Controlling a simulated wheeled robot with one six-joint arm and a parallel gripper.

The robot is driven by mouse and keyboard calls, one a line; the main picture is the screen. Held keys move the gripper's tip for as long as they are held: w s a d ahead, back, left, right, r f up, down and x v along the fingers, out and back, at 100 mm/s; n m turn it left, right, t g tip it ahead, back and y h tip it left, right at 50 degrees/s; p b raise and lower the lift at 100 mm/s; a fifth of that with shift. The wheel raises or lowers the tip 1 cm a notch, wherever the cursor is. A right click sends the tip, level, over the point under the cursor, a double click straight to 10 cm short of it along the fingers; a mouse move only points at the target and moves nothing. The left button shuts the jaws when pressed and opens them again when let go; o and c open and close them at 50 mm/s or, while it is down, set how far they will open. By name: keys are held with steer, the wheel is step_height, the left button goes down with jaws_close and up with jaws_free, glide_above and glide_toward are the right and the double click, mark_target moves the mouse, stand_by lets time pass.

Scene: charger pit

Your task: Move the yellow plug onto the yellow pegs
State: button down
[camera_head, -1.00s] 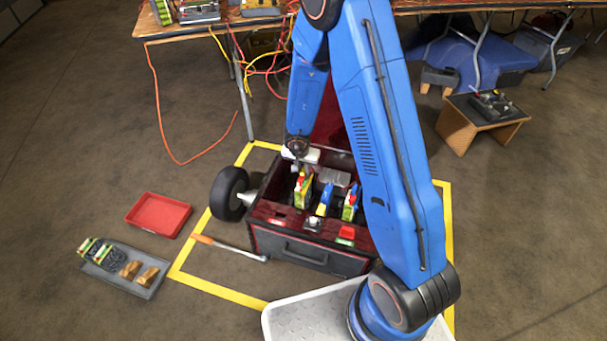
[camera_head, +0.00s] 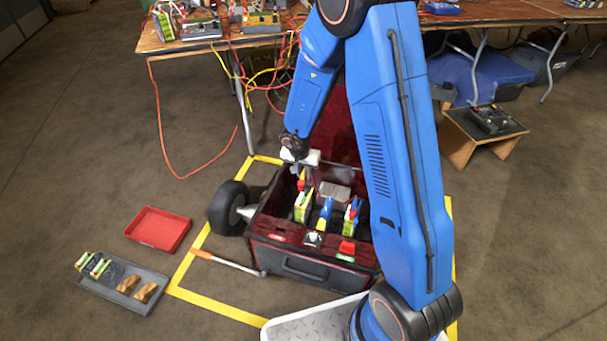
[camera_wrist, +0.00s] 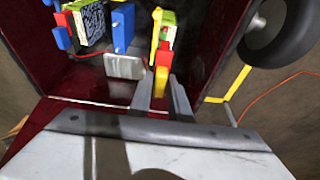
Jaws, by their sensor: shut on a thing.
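A narrow yellow piece with a red end, which I take for the yellow plug (camera_wrist: 162,54), is at my gripper in the wrist view. The yellow pegs cannot be made out.
A blue piece (camera_head: 325,208) and another green-and-yellow block (camera_head: 351,212) stand to the right in the toolbox. A wheel (camera_head: 228,207) is on its left. A red tray (camera_head: 158,229) and a grey tray (camera_head: 152,304) lie on the floor.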

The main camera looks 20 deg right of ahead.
mark_target(304, 179)
steer(key=shift+f, duration=0.15)
steer(key=shift+f, duration=1.5)
steer(key=shift+s, duration=0.1)
